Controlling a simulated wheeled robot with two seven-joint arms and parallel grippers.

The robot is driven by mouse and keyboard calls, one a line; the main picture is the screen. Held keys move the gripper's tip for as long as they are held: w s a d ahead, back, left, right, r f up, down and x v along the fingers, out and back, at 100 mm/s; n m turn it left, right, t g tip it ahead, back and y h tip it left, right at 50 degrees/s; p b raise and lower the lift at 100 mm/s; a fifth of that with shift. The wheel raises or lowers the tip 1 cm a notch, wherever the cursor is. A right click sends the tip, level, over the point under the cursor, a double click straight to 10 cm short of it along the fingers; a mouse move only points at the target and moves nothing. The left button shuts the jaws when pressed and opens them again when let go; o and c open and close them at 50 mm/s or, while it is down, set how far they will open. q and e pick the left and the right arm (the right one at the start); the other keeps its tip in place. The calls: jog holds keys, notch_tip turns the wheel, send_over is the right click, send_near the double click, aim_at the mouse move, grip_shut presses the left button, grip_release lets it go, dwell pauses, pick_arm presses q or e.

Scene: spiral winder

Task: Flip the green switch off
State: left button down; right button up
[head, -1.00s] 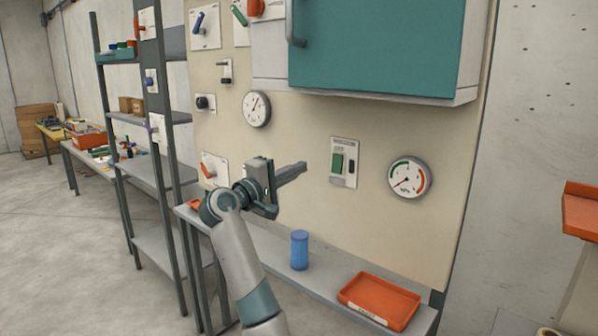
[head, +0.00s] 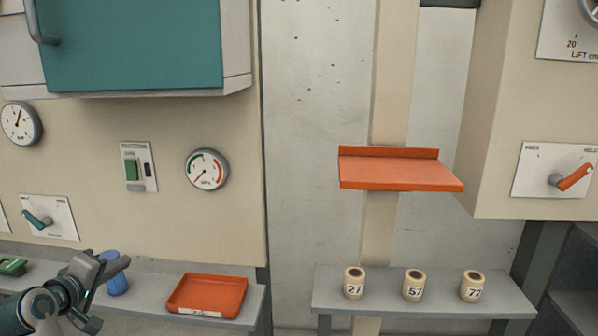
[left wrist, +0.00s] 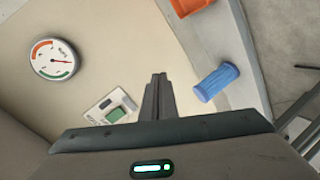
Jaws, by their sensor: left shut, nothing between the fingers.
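The green rocker switch (head: 131,169) sits on a small pale plate on the beige panel, left of a round gauge (head: 206,170). In the left wrist view the green switch (left wrist: 118,114) shows left of my fingers, partly cut off by the gripper body below. My left gripper (head: 124,264) is shut and empty, lower in the head view than the switch and apart from it. Its closed fingers (left wrist: 158,82) point toward the panel in the left wrist view. A teal lever (head: 37,219) is on another plate to the lower left. My right gripper is not seen.
A blue cylinder (head: 117,275) stands on the ledge behind my left gripper, with an orange tray (head: 208,295) right of it. A teal cabinet (head: 135,42) juts out above. Numbered rolls stand on a grey shelf (head: 420,300) below an orange shelf (head: 400,172).

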pick_arm(q)
jog(key=s+d+f+m+g, duration=0.3)
jog(key=s+d+f+m, duration=0.15)
jog(key=s+f, duration=0.5)
jog(key=s+d+f+m+g, duration=0.3)
jog(key=s+d+f, duration=0.25)
jog(key=f, duration=0.75)
jog(key=s+d+f+m+g, duration=0.2)
jog(key=s+d+f, duration=0.15)
jog(key=s, duration=0.55)
jog(key=s+d+f+m+g, duration=0.1)
jog(key=s+d+f+m, duration=0.2)
jog(key=s, duration=0.6)
jog(key=s+d+f+m+g, duration=0.25)
jog(key=s+f, duration=0.25)
jog(key=s, duration=0.5)
notch_tip(320, 180, down, 30)
jog(key=r, duration=0.1)
jog(key=s+a+f+g+y, duration=0.1)
jog(key=s+a+f+g, duration=0.1)
jog(key=s+f, duration=1.5)
jog(key=shift+s+a+f+n+b, duration=0.3)
jog(key=shift+s+b, duration=0.1)
jog(key=shift+s, duration=0.4)
